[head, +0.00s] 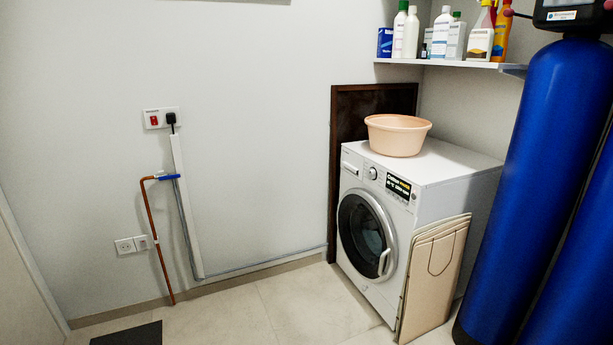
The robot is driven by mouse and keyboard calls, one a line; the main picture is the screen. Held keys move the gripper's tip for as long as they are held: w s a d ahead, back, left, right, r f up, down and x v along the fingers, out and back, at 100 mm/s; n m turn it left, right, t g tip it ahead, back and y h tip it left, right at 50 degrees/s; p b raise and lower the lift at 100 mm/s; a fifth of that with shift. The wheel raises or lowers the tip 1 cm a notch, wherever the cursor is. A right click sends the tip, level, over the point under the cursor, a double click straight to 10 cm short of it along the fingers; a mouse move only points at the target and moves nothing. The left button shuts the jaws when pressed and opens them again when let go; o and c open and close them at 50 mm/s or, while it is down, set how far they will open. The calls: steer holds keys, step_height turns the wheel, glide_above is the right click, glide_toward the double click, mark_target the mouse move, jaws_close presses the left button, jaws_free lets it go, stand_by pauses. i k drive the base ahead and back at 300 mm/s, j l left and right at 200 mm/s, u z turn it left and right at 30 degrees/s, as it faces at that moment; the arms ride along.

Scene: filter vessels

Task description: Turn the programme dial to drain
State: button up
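The programme dial (372,173) is a small round knob on the upper front panel of the white washing machine (455,168). It is too small to read which setting it points at. A dark display with a label (398,186) sits to the right of the dial. The round door (366,236) below looks closed. My gripper is not in view.
A peach basin (398,136) stands on the machine. A folded beige board (433,278) leans against its right side. Tall blue vessels (560,150) stand at right. A shelf (450,63) holds several bottles above. The tiled floor (290,305) before the machine is mostly clear.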

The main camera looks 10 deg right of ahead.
mark_target(370, 174)
steer(key=i, duration=1.4)
steer(key=i+l+u, duration=0.1)
steer(key=i, duration=1.3)
steer(key=i+l+u, duration=0.1)
steer(key=i+u, duration=0.15)
steer(key=i, duration=0.1)
